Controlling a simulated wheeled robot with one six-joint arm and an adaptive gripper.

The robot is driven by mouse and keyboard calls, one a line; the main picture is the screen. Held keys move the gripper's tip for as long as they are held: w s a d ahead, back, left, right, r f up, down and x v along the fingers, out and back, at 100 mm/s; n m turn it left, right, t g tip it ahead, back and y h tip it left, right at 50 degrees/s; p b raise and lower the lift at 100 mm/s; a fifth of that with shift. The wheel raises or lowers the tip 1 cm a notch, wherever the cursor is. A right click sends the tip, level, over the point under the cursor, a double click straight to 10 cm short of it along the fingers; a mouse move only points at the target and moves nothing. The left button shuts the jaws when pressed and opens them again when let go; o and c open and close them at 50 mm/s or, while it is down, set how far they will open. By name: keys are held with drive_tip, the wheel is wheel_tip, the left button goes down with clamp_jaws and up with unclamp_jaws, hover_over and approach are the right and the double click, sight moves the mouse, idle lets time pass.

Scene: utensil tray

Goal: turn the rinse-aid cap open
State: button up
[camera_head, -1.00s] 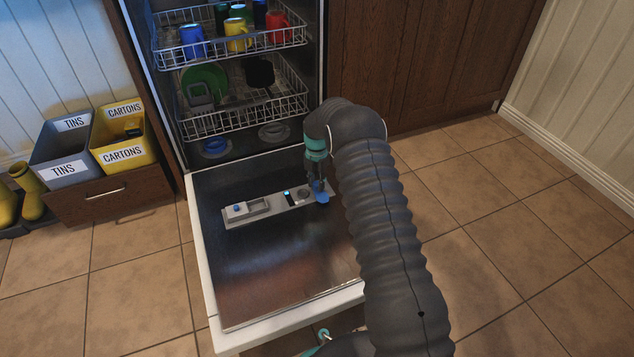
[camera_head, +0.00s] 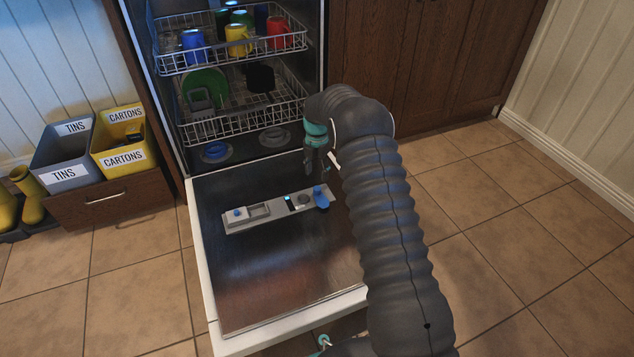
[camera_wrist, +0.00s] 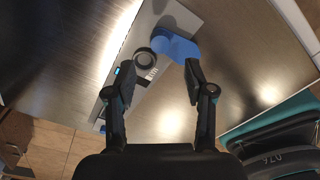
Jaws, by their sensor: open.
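The blue rinse-aid cap (camera_head: 321,197) sits at the right end of a grey dispenser strip on the lowered dishwasher door. In the wrist view the blue cap (camera_wrist: 178,47) has a rounded end on the strip and a lobe reaching past the strip's edge. A round dark-rimmed opening (camera_wrist: 145,58) lies beside it, uncovered; it also shows in the head view (camera_head: 303,199). My gripper (camera_wrist: 158,80) is open and empty, its fingers apart with the strip beyond them. In the head view my gripper (camera_head: 311,170) hangs above and behind the cap, not touching it.
The dishwasher door (camera_head: 270,270) lies flat, its front part clear. The strip (camera_head: 265,212) also carries a compartment with a small blue knob (camera_head: 238,212). Racks (camera_head: 225,120) with mugs stand behind. Tins (camera_head: 62,160) and cartons (camera_head: 125,150) bins stand left.

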sight(317, 187)
wheel_tip(317, 187, up, 5)
drive_tip(key=shift+w+f, duration=0.1)
drive_tip(key=shift+w, duration=0.05)
idle(0.5)
drive_tip(key=s+d+m+g, duration=0.1)
drive_tip(key=s+m, duration=0.7)
drive_tip(key=m, duration=0.6)
drive_tip(key=s+d+r+m+t+p, duration=0.3)
drive_tip(key=s+r+m+p, duration=0.2)
drive_tip(key=s+r, duration=1.2)
drive_tip(key=s+d+r+m+t+p, duration=0.4)
drive_tip(key=s+r+m, duration=0.5)
drive_tip(key=s+r, duration=0.9)
drive_tip(key=s, duration=0.3)
drive_tip(key=shift+s+d+r+p, duration=0.15)
drive_tip(key=shift+s+r+p, duration=0.15)
drive_tip(key=shift+s+p, duration=0.05)
